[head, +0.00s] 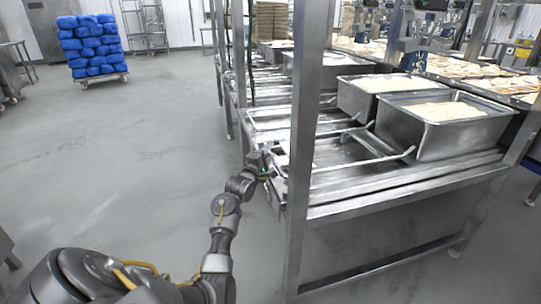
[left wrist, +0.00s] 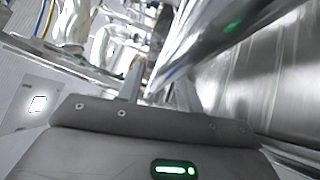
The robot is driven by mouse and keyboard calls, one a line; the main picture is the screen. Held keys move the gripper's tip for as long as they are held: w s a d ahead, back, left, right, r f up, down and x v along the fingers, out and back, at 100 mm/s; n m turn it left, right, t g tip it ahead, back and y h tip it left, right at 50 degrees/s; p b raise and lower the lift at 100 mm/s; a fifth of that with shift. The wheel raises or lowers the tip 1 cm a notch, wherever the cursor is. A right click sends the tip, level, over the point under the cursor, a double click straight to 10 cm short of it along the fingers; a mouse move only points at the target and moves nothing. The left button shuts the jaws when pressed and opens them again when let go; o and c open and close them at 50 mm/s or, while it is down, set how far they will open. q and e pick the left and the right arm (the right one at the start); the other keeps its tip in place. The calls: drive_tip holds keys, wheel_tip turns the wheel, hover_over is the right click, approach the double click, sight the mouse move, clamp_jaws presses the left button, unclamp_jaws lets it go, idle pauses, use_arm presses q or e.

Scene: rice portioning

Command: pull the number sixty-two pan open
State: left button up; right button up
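Two steel pans with pale grains stand on the steel rack in the head view: a near pan (head: 440,144) and another (head: 352,101) behind it. No number is readable, so I cannot tell which is sixty-two. A thin steel bar (head: 362,161) runs from near the front pan leftward toward the rack's edge. My left gripper (head: 270,164) is at the rack's left edge, partly hidden by clutter there. In the left wrist view its two fingers (left wrist: 158,88) are apart, with a shiny steel bar (left wrist: 222,35) close by; contact is unclear. My right gripper is out of view.
An upright steel post (head: 305,120) stands just right of my left gripper. The rack (head: 400,190) fills the right side. Blue sacks (head: 90,45) are stacked on a cart at the back left. The grey floor on the left is clear.

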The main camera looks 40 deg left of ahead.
use_arm(q)
drive_tip(key=shift+w, duration=0.2)
clamp_jaws()
